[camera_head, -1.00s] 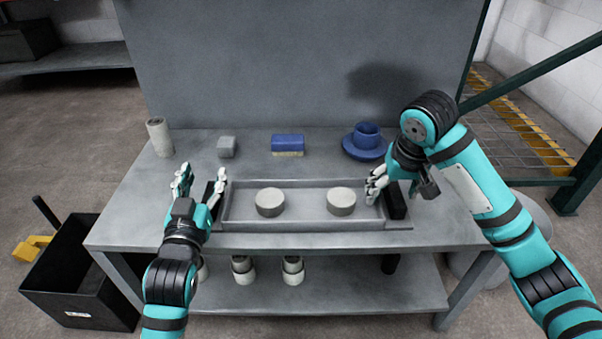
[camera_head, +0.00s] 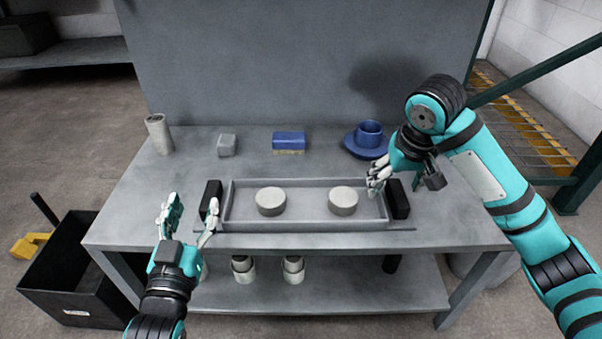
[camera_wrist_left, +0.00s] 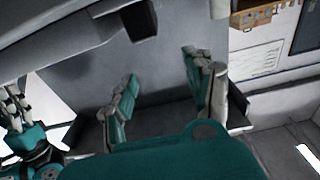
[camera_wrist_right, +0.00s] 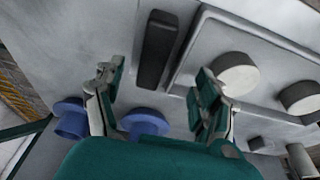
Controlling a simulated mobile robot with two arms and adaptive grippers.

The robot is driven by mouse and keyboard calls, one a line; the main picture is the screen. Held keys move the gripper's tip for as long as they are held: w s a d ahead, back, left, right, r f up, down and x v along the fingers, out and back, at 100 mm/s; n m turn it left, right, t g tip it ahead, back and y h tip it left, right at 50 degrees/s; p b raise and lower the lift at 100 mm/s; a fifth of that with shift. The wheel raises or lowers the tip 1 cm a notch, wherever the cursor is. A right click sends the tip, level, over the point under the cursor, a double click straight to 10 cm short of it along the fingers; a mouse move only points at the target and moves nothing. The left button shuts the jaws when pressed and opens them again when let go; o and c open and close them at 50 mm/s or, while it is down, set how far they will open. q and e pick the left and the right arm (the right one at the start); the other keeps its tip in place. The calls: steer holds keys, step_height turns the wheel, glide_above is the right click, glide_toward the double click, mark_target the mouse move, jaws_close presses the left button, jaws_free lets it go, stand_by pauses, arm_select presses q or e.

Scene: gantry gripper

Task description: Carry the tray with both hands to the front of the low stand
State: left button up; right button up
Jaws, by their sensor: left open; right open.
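The grey tray (camera_head: 306,212) lies on the table in the head view. Two pale round discs stand in it, a left one (camera_head: 270,201) and a right one (camera_head: 343,200). It has a black left handle (camera_head: 210,199) and a black right handle (camera_head: 398,199). A thin grey slab edge (camera_head: 404,229) shows under the tray; I cannot tell if it is the low stand. My left gripper (camera_head: 190,210) is open, apart from the left handle on its near side. My right gripper (camera_head: 386,177) is open near the right handle, which lies ahead of its fingers in the right wrist view (camera_wrist_right: 158,48).
Behind the tray stand a pale cylinder (camera_head: 159,134), a grey cube (camera_head: 227,146), a blue-and-yellow block (camera_head: 288,143) and a blue cup (camera_head: 369,133) on a saucer. A grey panel (camera_head: 300,60) closes the back. A black bin (camera_head: 75,280) stands on the floor at left.

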steer(key=v, duration=0.9)
